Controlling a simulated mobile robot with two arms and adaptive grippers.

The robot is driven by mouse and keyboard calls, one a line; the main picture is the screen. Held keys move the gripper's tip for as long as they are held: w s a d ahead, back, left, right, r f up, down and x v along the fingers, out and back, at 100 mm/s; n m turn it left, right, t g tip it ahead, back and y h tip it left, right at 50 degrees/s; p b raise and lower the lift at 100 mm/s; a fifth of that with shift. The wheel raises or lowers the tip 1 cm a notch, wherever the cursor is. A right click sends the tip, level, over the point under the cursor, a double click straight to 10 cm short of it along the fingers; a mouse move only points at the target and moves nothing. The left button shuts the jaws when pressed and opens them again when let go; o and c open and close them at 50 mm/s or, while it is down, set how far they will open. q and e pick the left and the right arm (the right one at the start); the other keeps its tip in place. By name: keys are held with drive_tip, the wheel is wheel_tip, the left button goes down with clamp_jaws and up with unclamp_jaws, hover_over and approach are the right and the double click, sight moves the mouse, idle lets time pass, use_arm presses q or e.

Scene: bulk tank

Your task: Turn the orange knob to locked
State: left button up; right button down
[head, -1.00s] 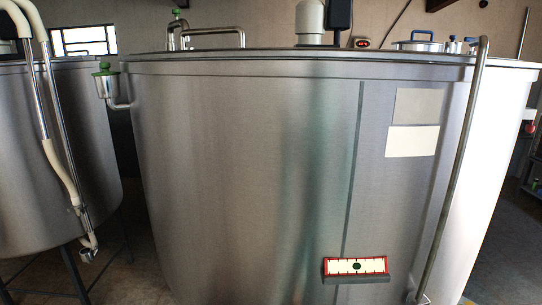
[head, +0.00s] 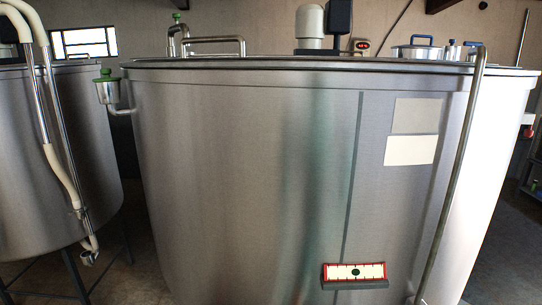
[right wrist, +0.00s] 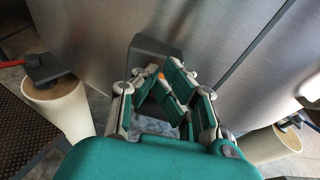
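A small orange part (right wrist: 161,76), probably the orange knob, shows in the right wrist view in front of a dark grey box (right wrist: 150,54) on the steel tank. Most of it is hidden behind my right gripper's green fingers, and its setting cannot be read. My right gripper (right wrist: 160,84) has its fingertips close to the orange part. Whether they touch it or are closed on it cannot be told. The head view shows neither the knob nor either gripper.
The big steel tank (head: 240,180) fills most of the head view. A red-framed dial panel (head: 355,272) sits low on its front, and a pipe (head: 455,160) runs down its right side. Pale cylinders (right wrist: 60,108) stand left and right in the wrist view.

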drive_tip(key=shift+d+r+p, duration=0.1)
drive_tip(key=shift+d+p, duration=0.2)
drive_tip(key=shift+p, duration=0.2)
drive_tip(key=f+p+v, duration=0.1)
drive_tip(key=v, duration=0.4)
drive_tip(key=shift+s+a+p, duration=0.15)
drive_tip(key=shift+s+p, duration=0.2)
drive_tip(key=shift+s, duration=0.2)
